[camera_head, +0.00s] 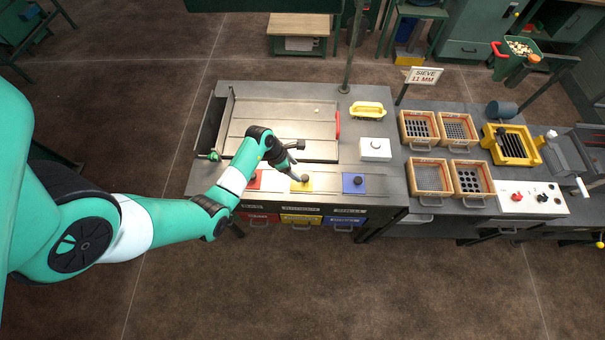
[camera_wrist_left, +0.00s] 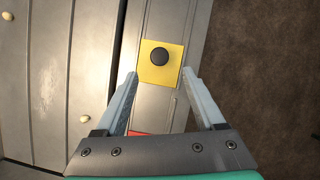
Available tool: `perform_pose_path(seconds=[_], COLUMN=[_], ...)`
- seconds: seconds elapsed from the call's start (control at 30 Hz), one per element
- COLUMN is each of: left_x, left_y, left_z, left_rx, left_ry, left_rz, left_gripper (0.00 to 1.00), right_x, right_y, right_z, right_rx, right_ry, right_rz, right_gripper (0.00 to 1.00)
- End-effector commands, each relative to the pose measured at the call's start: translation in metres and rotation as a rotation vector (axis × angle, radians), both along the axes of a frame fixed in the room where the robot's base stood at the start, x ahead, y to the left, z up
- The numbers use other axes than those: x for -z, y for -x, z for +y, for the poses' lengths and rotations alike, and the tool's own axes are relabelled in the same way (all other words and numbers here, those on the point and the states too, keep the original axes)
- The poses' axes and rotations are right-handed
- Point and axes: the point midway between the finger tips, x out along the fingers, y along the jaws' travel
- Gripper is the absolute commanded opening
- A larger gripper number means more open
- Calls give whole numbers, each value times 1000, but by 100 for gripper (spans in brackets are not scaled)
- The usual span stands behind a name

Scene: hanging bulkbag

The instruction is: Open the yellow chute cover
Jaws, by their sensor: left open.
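The yellow chute cover (camera_head: 302,186) is a flat square plate with a dark round knob, on the front strip of the workbench between a red and a blue cover. In the left wrist view the yellow cover (camera_wrist_left: 152,74) lies flat, its knob (camera_wrist_left: 159,57) upright and ahead of the fingertips. My left gripper (camera_head: 298,168) is above and just behind the yellow cover in the head view. Its fingers (camera_wrist_left: 160,78) are apart with nothing between them, and the knob is not gripped. My right gripper is not in view.
The red cover (camera_head: 254,180) and blue cover (camera_head: 353,184) flank the yellow one. A metal tray (camera_head: 270,118) lies behind. A white box with a knob (camera_head: 375,149) stands to the right, near several wooden sieves (camera_head: 431,176). Coloured drawers (camera_head: 301,219) are below the front edge.

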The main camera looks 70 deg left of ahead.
Motion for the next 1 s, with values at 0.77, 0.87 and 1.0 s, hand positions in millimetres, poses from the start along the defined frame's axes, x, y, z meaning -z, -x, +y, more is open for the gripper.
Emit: perform_pose_path(seconds=[0.77,0.87,1.0], left_x=[66,66,66], left_y=[-27,-27,-27], left_z=[-4,-4,-4], left_rx=[0,0,0], left_ry=[-1,-1,-1], left_rz=[-1,-1,-1], left_gripper=[55,37,12], right_x=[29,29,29], right_y=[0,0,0], right_z=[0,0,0], right_rx=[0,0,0], right_ry=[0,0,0], right_rz=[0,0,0], right_gripper=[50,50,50])
